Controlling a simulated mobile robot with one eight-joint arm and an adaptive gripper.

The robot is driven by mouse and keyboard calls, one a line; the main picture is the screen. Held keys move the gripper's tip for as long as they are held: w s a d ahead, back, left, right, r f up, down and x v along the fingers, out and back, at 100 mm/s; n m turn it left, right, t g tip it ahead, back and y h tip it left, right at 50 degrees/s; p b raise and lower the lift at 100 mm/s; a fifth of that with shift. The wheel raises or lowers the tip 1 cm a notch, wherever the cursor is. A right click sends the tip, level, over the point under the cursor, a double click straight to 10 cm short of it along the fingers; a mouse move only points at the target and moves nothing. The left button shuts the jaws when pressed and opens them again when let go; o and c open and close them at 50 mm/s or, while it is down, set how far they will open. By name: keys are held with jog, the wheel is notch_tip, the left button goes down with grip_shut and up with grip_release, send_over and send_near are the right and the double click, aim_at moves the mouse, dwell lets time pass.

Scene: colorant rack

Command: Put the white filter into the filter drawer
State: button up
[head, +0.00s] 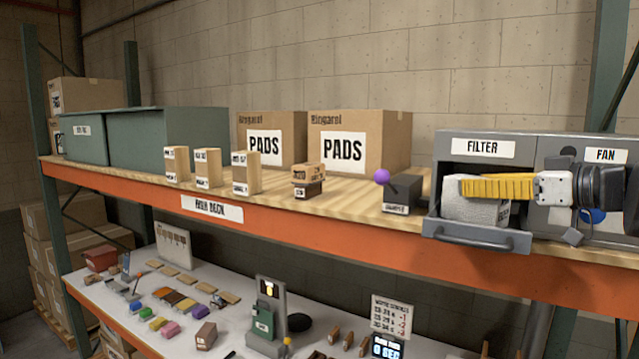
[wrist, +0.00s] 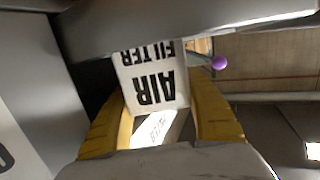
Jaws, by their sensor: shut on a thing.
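The white filter (head: 474,212) sits in the opening of the filter drawer (head: 480,236), below the FILTER label, in the head view. The drawer is pulled out, its handle at the front. My gripper (head: 500,189) reaches in from the right with its yellow fingers at the filter. In the wrist view the filter (wrist: 152,88) shows its "AIR FILTER" print between the two yellow fingers of my gripper (wrist: 165,115), which is shut on it. I cannot tell whether the filter rests on the drawer floor.
The grey machine (head: 560,150) also has a FAN section at right. A dark block with a purple ball lever (head: 382,177) stands just left of the drawer. Cardboard PADS boxes (head: 360,142) stand behind on the shelf. Small labelled boxes (head: 208,168) stand farther left.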

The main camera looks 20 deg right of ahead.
jog(key=shift+s+a+r, duration=0.2)
jog(key=shift+s+a, duration=0.2)
jog(key=shift+s, duration=0.4)
jog(key=shift+d+f, duration=0.15)
jog(key=o, duration=0.8)
jog(key=shift+w+d+f, duration=0.1)
jog(key=shift+w+d, duration=0.05)
jog(key=shift+w, duration=0.1)
jog(key=shift+o, duration=0.2)
jog(key=shift+w, duration=0.2)
jog(key=shift+s, duration=0.2)
jog(key=shift+s+a+r, duration=0.1)
jog(key=shift+a+r, duration=0.1)
jog(key=shift+r, duration=0.05)
jog(key=shift+s+d, duration=0.25)
jog(key=shift+s, duration=0.05)
jog(key=b+v, duration=0.2)
jog(key=v, duration=0.9)
